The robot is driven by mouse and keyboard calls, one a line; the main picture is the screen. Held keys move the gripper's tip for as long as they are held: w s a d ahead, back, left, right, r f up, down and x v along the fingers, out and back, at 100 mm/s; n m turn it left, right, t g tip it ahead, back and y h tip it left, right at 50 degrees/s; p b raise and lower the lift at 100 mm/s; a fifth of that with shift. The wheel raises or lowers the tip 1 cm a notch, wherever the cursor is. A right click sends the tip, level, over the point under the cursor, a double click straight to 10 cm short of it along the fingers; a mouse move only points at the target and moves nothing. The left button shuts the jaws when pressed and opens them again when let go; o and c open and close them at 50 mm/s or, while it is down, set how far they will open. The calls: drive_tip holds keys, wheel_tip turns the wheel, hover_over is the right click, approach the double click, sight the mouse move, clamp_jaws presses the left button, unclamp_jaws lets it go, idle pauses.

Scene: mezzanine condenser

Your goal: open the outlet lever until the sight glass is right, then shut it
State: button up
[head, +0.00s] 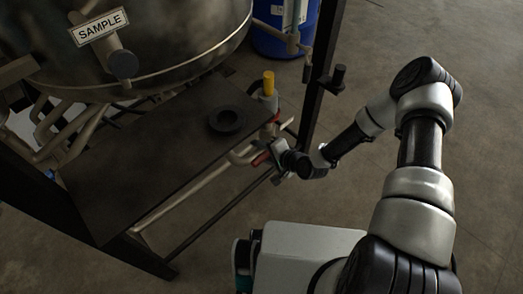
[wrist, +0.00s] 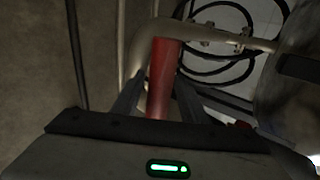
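The red lever (head: 261,159) sits on the pale pipework beside the right end of the dark shelf. It also shows in the wrist view (wrist: 164,72) as a red bar in front of a bent pale pipe. My gripper (head: 275,149) is at the lever; its two dark fingers lie on either side of the red bar, with their tips close against it. They look shut on it. A yellow-topped fitting (head: 268,84) stands on the pipe above the lever. I cannot make out a sight glass reading.
The dark shelf (head: 150,150) carries a black round dish (head: 227,120). A large metal vessel (head: 170,45) with a SAMPLE tag hangs over it. A dark upright post (head: 322,60) stands just right of the pipework. A blue drum (head: 272,40) is behind. The floor at right is clear.

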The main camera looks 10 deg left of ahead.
drive_tip(key=p+v, duration=0.3)
drive_tip(key=v, duration=1.4)
drive_tip(key=shift+s, duration=0.15)
drive_tip(key=shift+d+r, duration=0.1)
